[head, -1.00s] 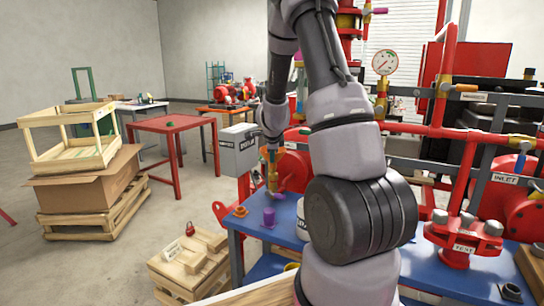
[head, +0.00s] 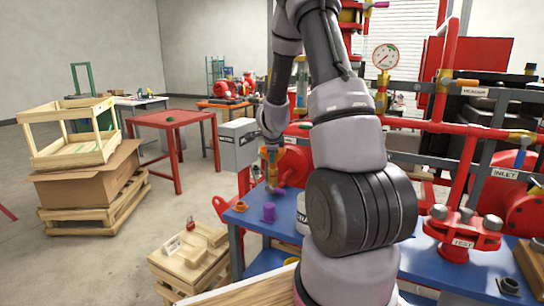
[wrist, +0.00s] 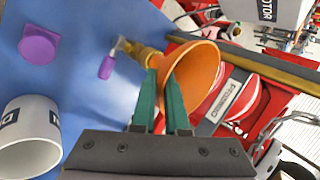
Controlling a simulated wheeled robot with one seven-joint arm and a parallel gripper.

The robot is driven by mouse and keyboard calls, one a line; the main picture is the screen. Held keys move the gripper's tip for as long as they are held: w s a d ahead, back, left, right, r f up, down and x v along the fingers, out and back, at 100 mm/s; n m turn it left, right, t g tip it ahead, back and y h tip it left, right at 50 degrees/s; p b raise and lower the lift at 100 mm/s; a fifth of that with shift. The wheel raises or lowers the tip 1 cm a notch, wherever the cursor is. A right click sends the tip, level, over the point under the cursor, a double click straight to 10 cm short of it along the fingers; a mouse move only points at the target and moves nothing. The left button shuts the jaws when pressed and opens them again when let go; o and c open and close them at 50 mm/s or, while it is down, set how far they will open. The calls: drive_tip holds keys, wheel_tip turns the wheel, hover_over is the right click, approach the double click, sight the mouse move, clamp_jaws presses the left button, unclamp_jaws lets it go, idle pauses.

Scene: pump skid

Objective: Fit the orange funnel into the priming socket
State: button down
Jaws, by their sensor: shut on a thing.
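In the wrist view my gripper (wrist: 163,78) has its green fingers closed on the orange funnel (wrist: 202,70). The funnel's wide mouth faces right in that view, and its narrow end is toward a brass fitting (wrist: 138,50) with a purple-handled lever (wrist: 107,67). I cannot tell whether the narrow end is inside that fitting, or whether the fitting is the priming socket. In the head view my gripper (head: 271,160) is low over the far left part of the blue bench (head: 285,218), small and partly merged with the pipework.
A purple block (head: 268,212) and an orange ring (head: 240,206) stand on the bench's left end. A white labelled can (wrist: 28,138) is near the gripper. Red pipework (head: 455,160) with a gauge (head: 385,57) lies right. A grey box (head: 238,146) stands behind.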

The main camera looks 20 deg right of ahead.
drive_tip(key=shift+f, duration=0.1)
drive_tip(key=c, duration=0.9)
unclamp_jaws()
drive_tip(key=shift+o, duration=0.2)
drive_tip(key=v, duration=1)
drive_tip(key=shift+s+r, duration=0.2)
drive_tip(key=shift+r, duration=0.05)
drive_tip(key=shift+a+r, duration=0.15)
